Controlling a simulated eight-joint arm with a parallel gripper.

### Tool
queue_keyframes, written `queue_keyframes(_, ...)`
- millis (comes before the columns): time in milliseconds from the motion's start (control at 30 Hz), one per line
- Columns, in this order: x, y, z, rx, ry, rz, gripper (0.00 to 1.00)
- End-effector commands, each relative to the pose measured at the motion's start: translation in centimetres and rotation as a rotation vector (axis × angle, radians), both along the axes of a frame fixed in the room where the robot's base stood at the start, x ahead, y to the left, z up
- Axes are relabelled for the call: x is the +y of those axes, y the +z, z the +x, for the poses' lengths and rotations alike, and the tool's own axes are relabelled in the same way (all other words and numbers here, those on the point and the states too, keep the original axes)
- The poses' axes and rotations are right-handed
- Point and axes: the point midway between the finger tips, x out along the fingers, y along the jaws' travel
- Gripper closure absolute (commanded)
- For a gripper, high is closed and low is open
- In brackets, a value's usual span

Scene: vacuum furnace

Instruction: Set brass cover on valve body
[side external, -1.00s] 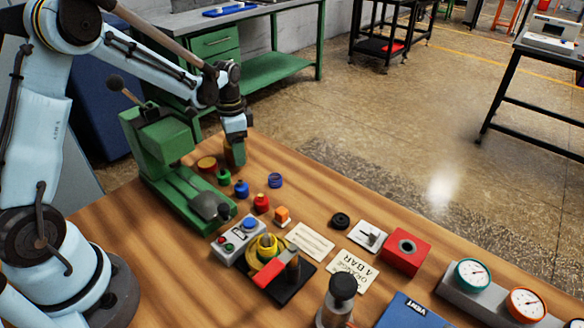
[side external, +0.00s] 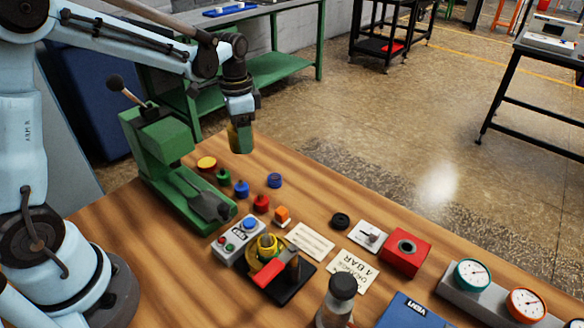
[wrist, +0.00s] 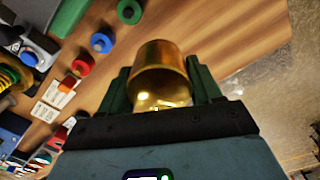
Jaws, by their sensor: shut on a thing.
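The brass cover (wrist: 162,68) is a shiny gold cup-like cylinder between the two green fingers of my gripper (wrist: 160,85) in the wrist view. My gripper is shut on it. In the side view my gripper (side external: 241,136) holds it above the back edge of the wooden table, behind the small coloured parts; the fingers mostly hide the cover there. What looks like the valve body (side external: 267,246) is a yellow ringed piece by a red lever on a black base, well in front of my gripper. It shows partly at the left edge in the wrist view (wrist: 12,78).
A green press (side external: 172,165) stands left of my gripper. Small coloured knobs (side external: 242,189), a grey button box (side external: 238,238) and a red block (side external: 406,251) lie on the table. Gauges (side external: 473,274) stand at the right. Bare wood lies right of the knobs.

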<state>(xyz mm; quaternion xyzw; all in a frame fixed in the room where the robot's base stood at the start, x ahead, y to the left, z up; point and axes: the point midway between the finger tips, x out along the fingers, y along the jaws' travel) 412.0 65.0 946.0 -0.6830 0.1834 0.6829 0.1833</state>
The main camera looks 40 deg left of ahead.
Motion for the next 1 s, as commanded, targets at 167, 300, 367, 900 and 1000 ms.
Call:
queue_keyframes(167, -3.6, 2.2, -1.1, 0.0, -0.005, 0.0, 0.74)
queue_keyframes(300, -5.4, 3.4, -1.6, 0.0, -0.002, 0.0, 0.74)
queue_keyframes(367, -5.9, 3.7, -1.7, 0.0, -0.002, 0.0, 0.74)
queue_keyframes(900, -19.0, 4.8, -10.2, 0.0, -0.534, 0.0, 0.74)
queue_keyframes(1000, -20.9, 4.8, -12.3, 0.0, -0.644, 0.0, 0.74)
